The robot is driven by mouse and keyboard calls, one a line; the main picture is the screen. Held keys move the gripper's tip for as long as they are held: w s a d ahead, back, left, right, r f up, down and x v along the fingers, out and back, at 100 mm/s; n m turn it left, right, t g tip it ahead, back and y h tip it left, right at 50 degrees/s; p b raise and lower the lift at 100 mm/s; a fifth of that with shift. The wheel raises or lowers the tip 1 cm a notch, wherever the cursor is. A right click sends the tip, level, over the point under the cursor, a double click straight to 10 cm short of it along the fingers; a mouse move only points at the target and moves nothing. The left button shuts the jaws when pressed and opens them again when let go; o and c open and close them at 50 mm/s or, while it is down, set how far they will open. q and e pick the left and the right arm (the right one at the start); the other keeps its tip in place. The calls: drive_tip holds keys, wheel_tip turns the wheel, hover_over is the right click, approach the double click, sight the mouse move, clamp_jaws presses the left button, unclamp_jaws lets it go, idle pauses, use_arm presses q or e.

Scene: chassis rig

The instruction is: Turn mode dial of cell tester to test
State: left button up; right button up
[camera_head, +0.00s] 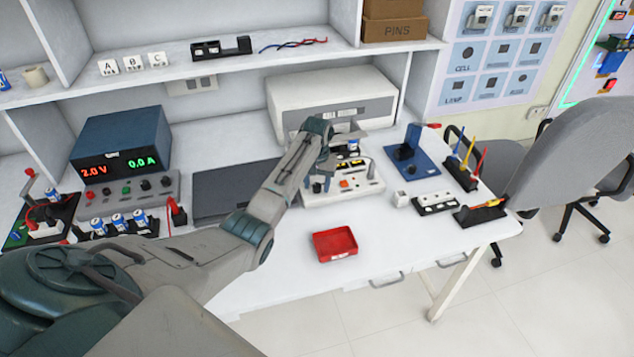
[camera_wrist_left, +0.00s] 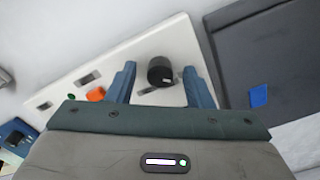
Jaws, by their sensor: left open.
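The cell tester (camera_head: 345,192) is a white box on the table, partly hidden by my left arm in the head view. Its orange button (camera_head: 345,183) shows there and also in the left wrist view (camera_wrist_left: 96,94). The black mode dial (camera_wrist_left: 160,70) stands on the white panel in the left wrist view. My left gripper (camera_head: 319,180) is over the tester's left part. In the left wrist view its two blue fingers (camera_wrist_left: 160,84) are open, one on each side of the dial, with gaps visible. Contact cannot be seen. My right gripper is not in view.
A red tray (camera_head: 335,244) lies in front of the tester. A dark flat panel (camera_head: 235,188) is to its left, and a power supply (camera_head: 122,145) is farther left. A blue fixture (camera_head: 412,158) and a black cell holder (camera_head: 436,203) are to the right. The front table is mostly clear.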

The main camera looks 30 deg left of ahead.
use_arm(q)
drive_tip(key=shift+f, duration=0.15)
drive_tip(key=c, duration=1)
